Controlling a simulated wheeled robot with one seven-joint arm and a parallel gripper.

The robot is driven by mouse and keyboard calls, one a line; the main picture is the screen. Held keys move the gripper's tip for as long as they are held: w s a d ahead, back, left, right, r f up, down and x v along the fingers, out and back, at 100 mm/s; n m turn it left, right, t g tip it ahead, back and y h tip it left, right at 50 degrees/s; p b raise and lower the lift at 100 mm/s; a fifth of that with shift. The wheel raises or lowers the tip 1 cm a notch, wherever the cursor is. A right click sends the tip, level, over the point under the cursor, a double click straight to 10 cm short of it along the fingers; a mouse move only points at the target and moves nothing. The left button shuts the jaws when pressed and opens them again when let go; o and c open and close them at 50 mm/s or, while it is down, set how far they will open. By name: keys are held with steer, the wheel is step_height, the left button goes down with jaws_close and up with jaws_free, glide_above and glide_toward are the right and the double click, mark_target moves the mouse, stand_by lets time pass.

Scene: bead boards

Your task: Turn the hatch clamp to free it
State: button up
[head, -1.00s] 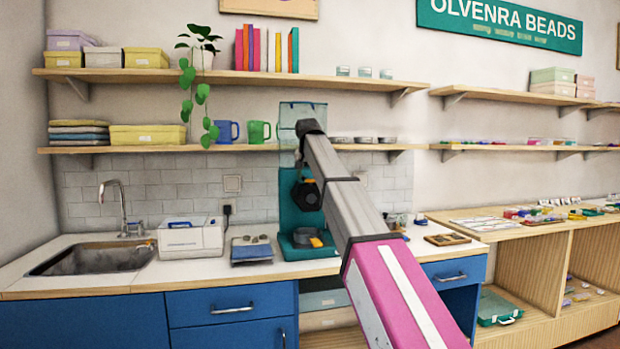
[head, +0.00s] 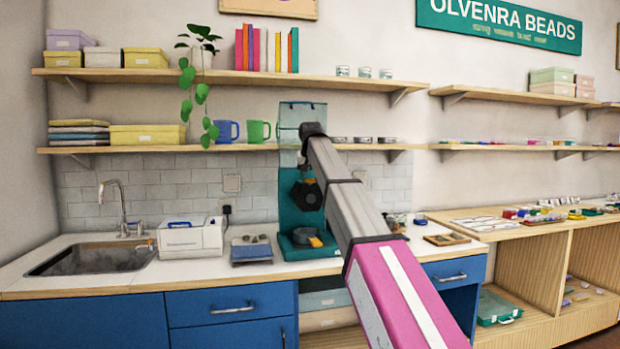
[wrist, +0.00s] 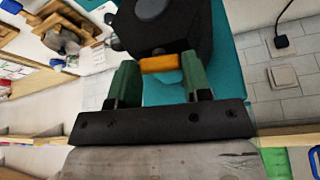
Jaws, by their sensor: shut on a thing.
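The hatch clamp (wrist: 160,63) shows in the wrist view as a small orange bar against a black block (wrist: 180,28) on the teal machine. My gripper (wrist: 159,72) has green fingers, one at each end of the bar, and is shut on it. In the head view the teal machine (head: 287,222) stands on the counter with a clear hopper (head: 291,113) on top and a black faceted part (head: 307,195) on its front. My arm covers its right side.
A white box-shaped device (head: 190,238) and a small scale-like device (head: 251,249) stand left of the machine, beside the sink (head: 95,260). A wooden tray (head: 447,239) lies to the right. A shelf (head: 230,147) with mugs runs above the counter.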

steer(key=shift+d+n+y, duration=0.1)
steer(key=shift+n+y, duration=0.5)
steer(key=shift+n, duration=0.8)
steer(key=o, duration=0.9)
steer(key=shift+r, duration=0.1)
steer(key=v, duration=1)
steer(key=shift+s+r, duration=0.1)
steer(key=shift+r, duration=0.2)
steer(key=shift+s, duration=0.1)
